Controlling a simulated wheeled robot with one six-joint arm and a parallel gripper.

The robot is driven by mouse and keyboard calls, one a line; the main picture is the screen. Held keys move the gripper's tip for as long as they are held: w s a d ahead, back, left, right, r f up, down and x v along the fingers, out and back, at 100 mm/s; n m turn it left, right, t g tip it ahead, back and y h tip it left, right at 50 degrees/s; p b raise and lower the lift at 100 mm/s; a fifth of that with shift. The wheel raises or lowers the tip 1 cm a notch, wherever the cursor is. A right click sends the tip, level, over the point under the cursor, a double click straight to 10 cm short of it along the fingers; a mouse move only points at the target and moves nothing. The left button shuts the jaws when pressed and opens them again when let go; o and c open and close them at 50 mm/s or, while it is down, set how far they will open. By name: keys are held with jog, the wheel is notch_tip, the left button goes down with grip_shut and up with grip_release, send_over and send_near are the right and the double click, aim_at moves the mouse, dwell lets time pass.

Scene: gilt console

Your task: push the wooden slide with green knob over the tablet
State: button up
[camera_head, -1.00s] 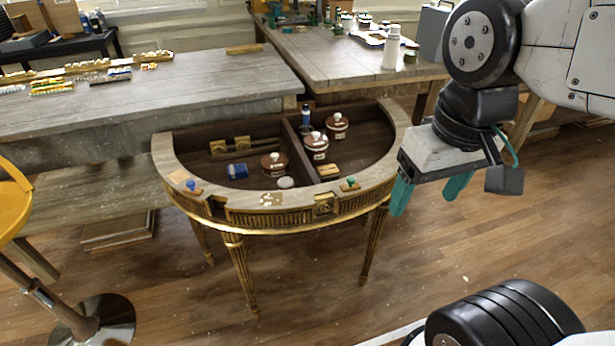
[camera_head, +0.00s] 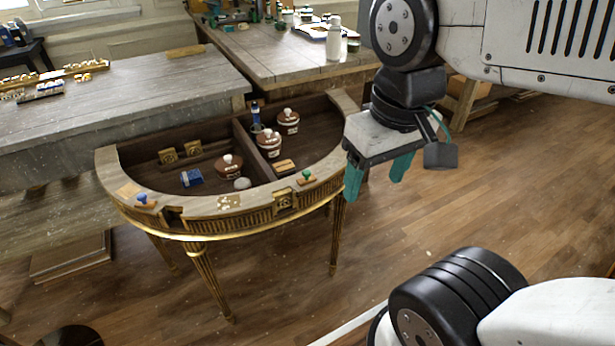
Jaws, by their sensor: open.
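The wooden slide with green knob (camera_head: 309,181) sits on the curved pale rim of the gilt console (camera_head: 130,158), at its front right. A square gilt tablet (camera_head: 285,201) with a raised ornament is set in the front frieze, just below and left of that slide. The slide appears off to the right of the tablet, not over it. My gripper (camera_head: 377,178) has two teal fingers pointing down, apart and empty. In the picture it is to the right of the slide, with a gap between them. I cannot tell its exact height over the rim.
A second slide with a blue knob (camera_head: 146,201) sits on the rim at left, near a dark opening (camera_head: 172,217) in the frieze. Lidded brown pots (camera_head: 229,167) and a blue item (camera_head: 192,178) stand inside the console. A workbench (camera_head: 110,105) is behind. Floor at right is clear.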

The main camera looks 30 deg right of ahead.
jog(key=shift+f, duration=0.15)
jog(key=c, duration=0.3)
jog(key=n+g, duration=0.2)
jog(key=n, duration=0.6)
send_over(307, 172)
notch_tip(307, 172, down, 14)
jog(key=shift+f, duration=0.2)
jog(key=shift+w+n+t, duration=0.1)
jog(key=shift+n+t, duration=0.2)
jog(key=shift+n, duration=0.1)
jog(key=shift+f, duration=0.2)
notch_tip(307, 172, down, 7)
jog(key=shift+f, duration=0.15)
